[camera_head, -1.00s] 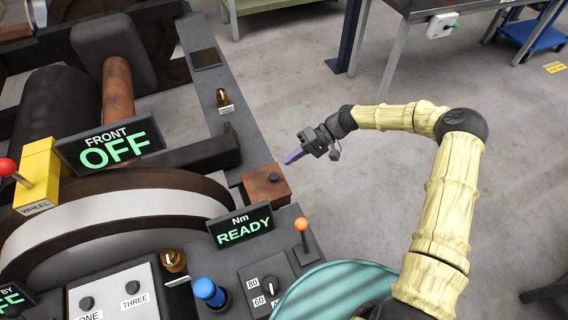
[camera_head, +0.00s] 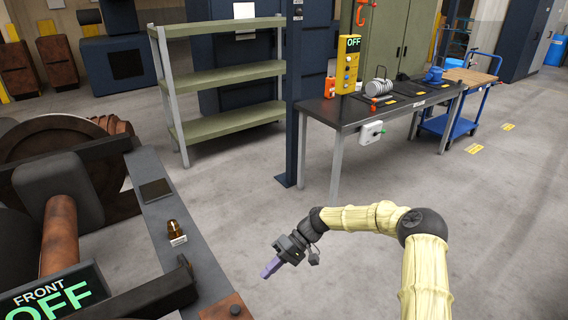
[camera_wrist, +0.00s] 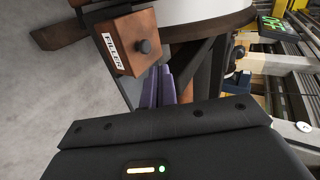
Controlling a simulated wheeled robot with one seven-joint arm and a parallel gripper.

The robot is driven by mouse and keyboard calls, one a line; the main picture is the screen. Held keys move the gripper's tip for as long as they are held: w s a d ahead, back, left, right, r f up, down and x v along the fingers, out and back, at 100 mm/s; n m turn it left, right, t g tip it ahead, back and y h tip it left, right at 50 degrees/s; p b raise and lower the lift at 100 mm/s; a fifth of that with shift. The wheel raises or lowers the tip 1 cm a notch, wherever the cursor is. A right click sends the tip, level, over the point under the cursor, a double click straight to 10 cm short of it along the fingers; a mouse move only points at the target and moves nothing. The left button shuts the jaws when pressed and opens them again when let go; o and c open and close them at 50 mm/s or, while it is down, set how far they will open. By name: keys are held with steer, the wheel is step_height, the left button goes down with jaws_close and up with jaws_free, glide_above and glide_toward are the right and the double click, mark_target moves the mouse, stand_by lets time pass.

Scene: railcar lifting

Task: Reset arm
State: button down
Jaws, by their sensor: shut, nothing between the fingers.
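My gripper (camera_head: 270,268) shows in the head view at the end of my cream-sleeved arm, over open floor to the right of the machine frame (camera_head: 165,215). Its purple fingers are together with nothing between them, and they point down and left. In the wrist view the gripper's purple fingers (camera_wrist: 158,88) are close together. A brown box labelled FILLER (camera_wrist: 128,42) with a dark knob stands beside the fingertips in that view. I see no contact with it.
A dark workbench (camera_head: 380,105) holds a yellow control box (camera_head: 347,65) reading OFF. Green shelves (camera_head: 225,75) and a blue post (camera_head: 294,95) stand at the back. A blue cart (camera_head: 455,115) is farther right. Grey floor between the machine and bench is clear.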

steer(key=s+d+r+m+t+h+p, duration=0.4)
steer(key=s+d+r, duration=0.5)
steer(key=d+r, duration=0.2)
steer(key=s+d+r+m+t+h+p, duration=0.3)
steer(key=s+d+r+t+h+p, duration=0.2)
steer(key=s+d+r, duration=0.3)
steer(key=d+r, duration=0.3)
steer(key=shift+s+r+m+t+h, duration=0.25)
steer(key=shift+s+m+t+h, duration=0.05)
steer(key=shift+s+m, duration=0.1)
